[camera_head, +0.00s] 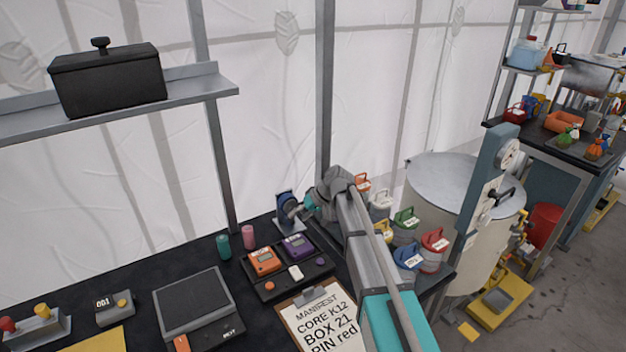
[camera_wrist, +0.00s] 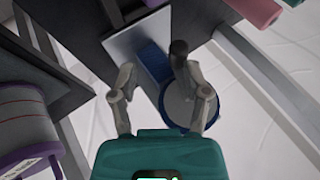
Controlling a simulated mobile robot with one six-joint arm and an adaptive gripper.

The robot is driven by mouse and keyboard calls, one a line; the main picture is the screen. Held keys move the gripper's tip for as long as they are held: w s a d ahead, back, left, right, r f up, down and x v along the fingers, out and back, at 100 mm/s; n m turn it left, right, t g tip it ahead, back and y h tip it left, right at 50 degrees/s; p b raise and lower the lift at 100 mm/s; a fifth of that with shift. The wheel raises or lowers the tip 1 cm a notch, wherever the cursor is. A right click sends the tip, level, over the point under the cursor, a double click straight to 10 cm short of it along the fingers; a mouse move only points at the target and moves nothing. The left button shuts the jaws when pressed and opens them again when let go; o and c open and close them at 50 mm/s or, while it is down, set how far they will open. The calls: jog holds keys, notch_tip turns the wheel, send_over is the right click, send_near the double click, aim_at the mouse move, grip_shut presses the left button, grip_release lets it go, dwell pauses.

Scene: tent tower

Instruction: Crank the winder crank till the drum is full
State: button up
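The winder is a blue unit (camera_head: 286,203) on a pale base plate, standing at the back of the dark table beside the tent wall. In the wrist view its blue drum with a grey face (camera_wrist: 190,105) is partly covered by my right finger. A dark crank knob (camera_wrist: 179,48) sticks out by the tip of that finger. My gripper (camera_wrist: 159,80) has its fingers spread, with a gap between them. The knob lies near the right fingertip; I cannot tell whether they touch. My gripper (camera_head: 310,204) is just right of the winder in the head view. How full the drum is cannot be made out.
Several coloured canisters (camera_head: 407,257) stand right of my arm, before a large pale tank (camera_head: 436,180). Orange (camera_head: 264,262) and purple (camera_head: 298,247) devices, a clipboard (camera_head: 318,318) and a scale (camera_head: 193,302) lie on the table. A shelf with a black box (camera_head: 108,82) hangs above left.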

jog(key=h+p, duration=0.1)
jog(key=t+h, duration=0.1)
jog(key=r+h+p, duration=0.1)
jog(key=shift+w+d+n+t+p, duration=0.15)
jog(key=shift+d+n+t+p, duration=0.15)
jog(key=shift+n+t, duration=0.1)
jog(key=shift+w+d+r+t+h+p, duration=0.1)
jog(key=shift+r+t+h+p, duration=0.1)
jog(key=shift+t+h+p, duration=0.55)
jog(key=shift+d+r+h, duration=0.1)
jog(key=shift+r+h, duration=0.15)
jog(key=shift+r, duration=0.05)
jog(key=p+v, duration=1.2)
jog(key=v, duration=0.1)
jog(key=shift+w+d, duration=0.1)
jog(key=s+d+f+m+g+h+b, duration=0.1)
jog(key=s+d+f+m+g+b, duration=0.1)
jog(key=s+d, duration=0.8)
jog(key=s+d+f+m+g+h+b, duration=0.1)
jog(key=s+d+f+m+h+b, duration=0.1)
jog(key=s+d, duration=0.8)
jog(key=shift+s+f+m+g, duration=0.35)
jog(key=shift+s+f+m, duration=0.45)
jog(key=shift+m, duration=0.3)
jog(key=shift+d, duration=0.1)
